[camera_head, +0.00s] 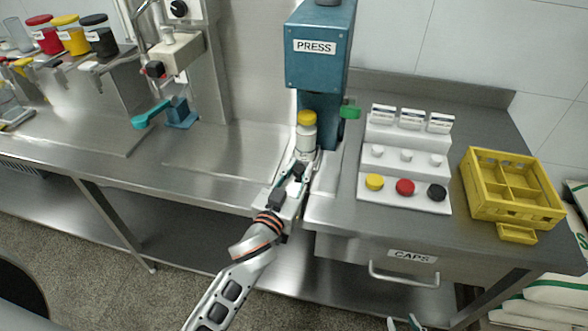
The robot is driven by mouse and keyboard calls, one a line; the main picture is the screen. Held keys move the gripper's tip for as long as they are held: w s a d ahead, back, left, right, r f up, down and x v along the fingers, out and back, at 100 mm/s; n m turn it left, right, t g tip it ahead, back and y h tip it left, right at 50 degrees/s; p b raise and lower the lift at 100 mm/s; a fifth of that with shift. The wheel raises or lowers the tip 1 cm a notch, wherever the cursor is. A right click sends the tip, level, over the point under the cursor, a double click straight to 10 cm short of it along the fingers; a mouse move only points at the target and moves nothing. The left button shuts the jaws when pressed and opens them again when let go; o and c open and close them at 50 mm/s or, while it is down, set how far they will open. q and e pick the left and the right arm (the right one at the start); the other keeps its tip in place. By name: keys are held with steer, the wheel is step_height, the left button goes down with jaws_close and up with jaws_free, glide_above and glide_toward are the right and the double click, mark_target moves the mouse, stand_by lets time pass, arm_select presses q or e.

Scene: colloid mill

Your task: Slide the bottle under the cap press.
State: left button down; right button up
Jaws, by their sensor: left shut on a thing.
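A small white bottle (306,138) with a yellow cap (307,118) on top stands upright at the foot of the blue cap press (317,62), which is labelled PRESS. The bottle shows in front of the press's lower blue part, slightly left of its middle. I cannot tell whether it is fully under the pressing head. My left gripper (302,161) is shut on the bottle low down, from the front; its fingers hide the bottle's base. The tips of my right gripper (404,323) show at the bottom edge, apart and empty, below the CAPS drawer.
A green handle (350,112) sticks out right of the press. A white stepped cap stand (405,185) holds yellow, red, black and white caps. A yellow crate (512,188) stands at the right. A teal-handled valve (165,112) is at the left. The steel counter (215,160) left of the press is clear.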

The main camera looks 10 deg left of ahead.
arm_select(q)
steer(key=shift+d+r, duration=0.1)
steer(key=shift+d, duration=1.1)
steer(key=c, duration=1.8)
jaws_free()
steer(key=shift+o, duration=0.4)
steer(key=shift+w+d, duration=0.1)
steer(key=shift+s, duration=0.55)
steer(key=s+a, duration=0.2)
steer(key=s, duration=0.9)
